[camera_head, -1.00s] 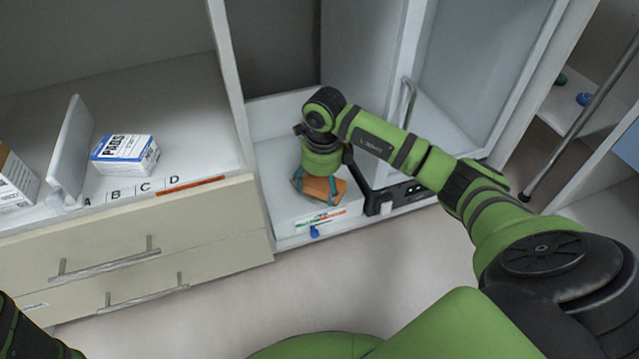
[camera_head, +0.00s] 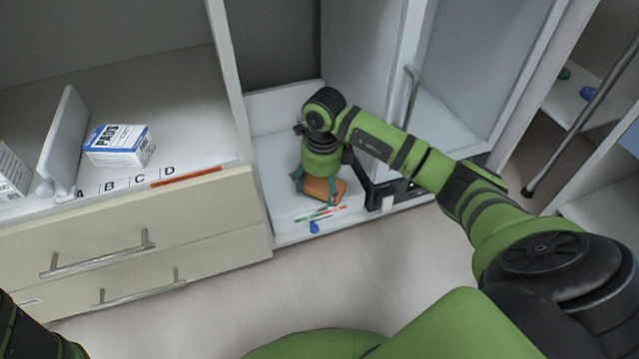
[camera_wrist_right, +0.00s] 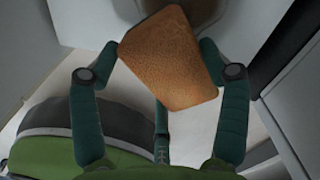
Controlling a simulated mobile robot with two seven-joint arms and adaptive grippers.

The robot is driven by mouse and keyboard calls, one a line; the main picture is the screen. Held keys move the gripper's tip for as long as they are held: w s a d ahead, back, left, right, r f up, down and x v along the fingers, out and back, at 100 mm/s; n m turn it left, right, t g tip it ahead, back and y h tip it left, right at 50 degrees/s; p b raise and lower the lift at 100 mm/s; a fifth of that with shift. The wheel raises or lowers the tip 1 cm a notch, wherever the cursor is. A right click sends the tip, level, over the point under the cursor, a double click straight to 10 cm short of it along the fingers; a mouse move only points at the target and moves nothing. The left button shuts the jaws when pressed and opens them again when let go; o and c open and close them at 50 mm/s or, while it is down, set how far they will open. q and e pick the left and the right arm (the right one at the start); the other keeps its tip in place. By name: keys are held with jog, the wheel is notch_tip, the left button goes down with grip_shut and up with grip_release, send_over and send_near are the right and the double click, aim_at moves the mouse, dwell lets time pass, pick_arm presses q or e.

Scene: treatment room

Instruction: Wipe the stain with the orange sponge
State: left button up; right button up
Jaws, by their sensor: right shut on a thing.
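The orange sponge (camera_head: 324,190) is held low over the white cabinet floor (camera_head: 276,187). My right gripper (camera_head: 317,187) is shut on it and points down; the teal fingers sit on either side. In the right wrist view the sponge (camera_wrist_right: 172,60) is tilted between the fingers of my right gripper (camera_wrist_right: 160,52). A brownish patch (camera_wrist_right: 206,10), possibly the stain, shows just beyond it there. The head view does not show the stain clearly; the gripper and sponge may cover it. I cannot tell whether the sponge touches the surface. My left gripper is out of view.
A black device (camera_head: 388,192) stands just right of the sponge. A blue item (camera_head: 314,227) and coloured strips (camera_head: 320,214) lie at the cabinet's front edge. The cabinet's side panel (camera_head: 232,85) is on the left. A PADS box (camera_head: 118,148) stands on the left counter.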

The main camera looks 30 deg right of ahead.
jog(key=shift+f+b, duration=0.55)
jog(key=shift+f, duration=0.5)
